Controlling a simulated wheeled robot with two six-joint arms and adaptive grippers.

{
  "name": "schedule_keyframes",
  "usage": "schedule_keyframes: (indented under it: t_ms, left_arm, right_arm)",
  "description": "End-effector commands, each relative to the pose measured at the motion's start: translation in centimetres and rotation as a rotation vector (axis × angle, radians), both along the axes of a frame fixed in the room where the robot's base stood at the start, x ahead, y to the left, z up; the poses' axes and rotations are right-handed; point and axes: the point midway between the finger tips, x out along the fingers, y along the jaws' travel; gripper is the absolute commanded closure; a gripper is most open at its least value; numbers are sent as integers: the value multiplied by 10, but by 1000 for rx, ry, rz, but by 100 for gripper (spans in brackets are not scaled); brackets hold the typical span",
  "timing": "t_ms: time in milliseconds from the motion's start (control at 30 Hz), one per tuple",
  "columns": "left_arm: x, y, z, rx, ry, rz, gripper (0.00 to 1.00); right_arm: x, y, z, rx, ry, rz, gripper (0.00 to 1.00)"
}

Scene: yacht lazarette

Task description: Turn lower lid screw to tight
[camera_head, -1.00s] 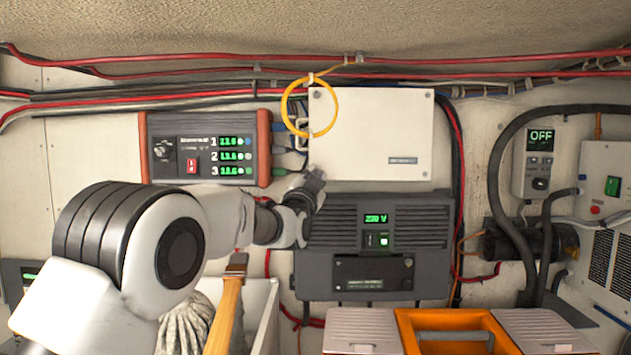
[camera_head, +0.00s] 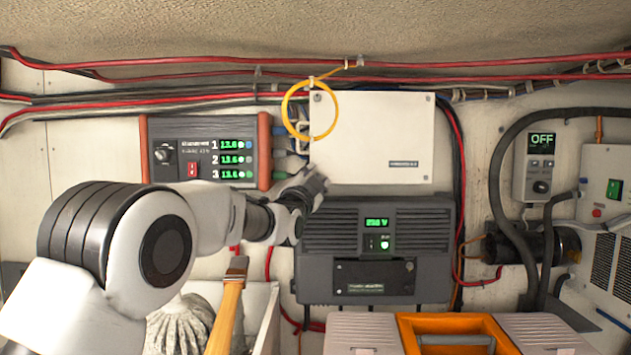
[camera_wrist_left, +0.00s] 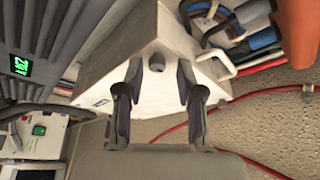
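A white box (camera_head: 372,140) with a flat lid is on the back wall; it also shows in the left wrist view (camera_wrist_left: 120,78). The lower lid screw (camera_wrist_left: 155,62) is a small grey knob near the box's corner in the left wrist view. In the head view my arm hides it. My left gripper (camera_head: 318,180) is at the box's lower left corner. In the left wrist view its two fingers (camera_wrist_left: 160,68) are apart, one on each side of the screw. I cannot tell if they touch it. My right gripper is not in view.
A yellow cable loop (camera_head: 310,108) hangs over the box's upper left edge, by a side handle (camera_wrist_left: 222,68). A dark inverter (camera_head: 430,235) is just below. A charger panel (camera_head: 205,150) is to the left. An open bin with a wooden handle (camera_head: 228,315) stands under my arm.

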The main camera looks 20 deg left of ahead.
Motion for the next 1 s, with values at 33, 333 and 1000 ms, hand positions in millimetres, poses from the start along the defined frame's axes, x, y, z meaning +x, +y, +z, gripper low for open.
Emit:
schedule_keyframes:
  t_ms: [33, 333, 1000]
  left_arm:
    - [0, 0, -1, 0, 3, 0, 57]
    - [-3, 0, -4, 0, 8, 0, 57]
    - [-114, 1, -35, 0, 6, 0, 57]
  right_arm:
    - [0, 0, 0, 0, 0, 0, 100]
    - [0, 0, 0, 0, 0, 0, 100]
    - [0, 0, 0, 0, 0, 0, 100]
